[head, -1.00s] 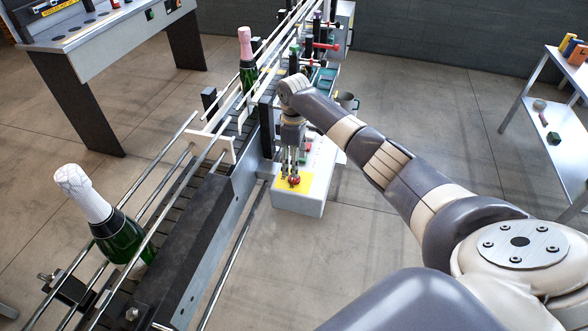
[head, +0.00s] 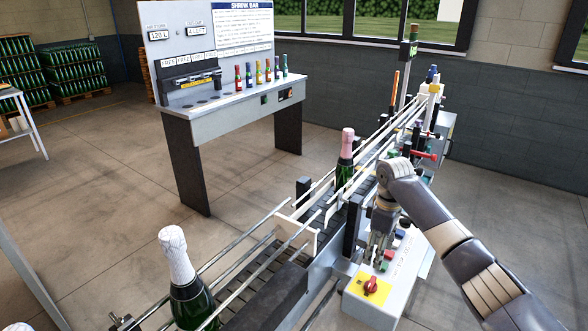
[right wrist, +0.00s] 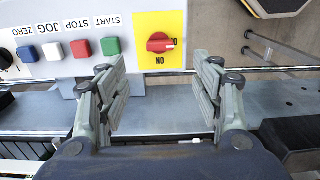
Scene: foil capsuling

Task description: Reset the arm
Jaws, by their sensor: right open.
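My right gripper (head: 377,256) hangs over the grey control box (head: 372,313), and its fingers are apart with nothing between them in the right wrist view (right wrist: 161,92). A red rotary knob (right wrist: 160,43) sits on a yellow plate (right wrist: 150,22) beyond the fingertips, apart from them. The knob (head: 370,285) also shows below the gripper in the head view. Green (right wrist: 112,46), red, white and blue buttons line the box beside the plate. My right arm reaches in from the right. My left gripper is not in view.
A conveyor with rails (head: 265,245) runs beside the control box. It carries a white-foiled bottle (head: 190,290) in front and a pink-foiled bottle (head: 345,165) farther back. A shrink bar bench (head: 230,118) stands at the back left. The floor at right is clear.

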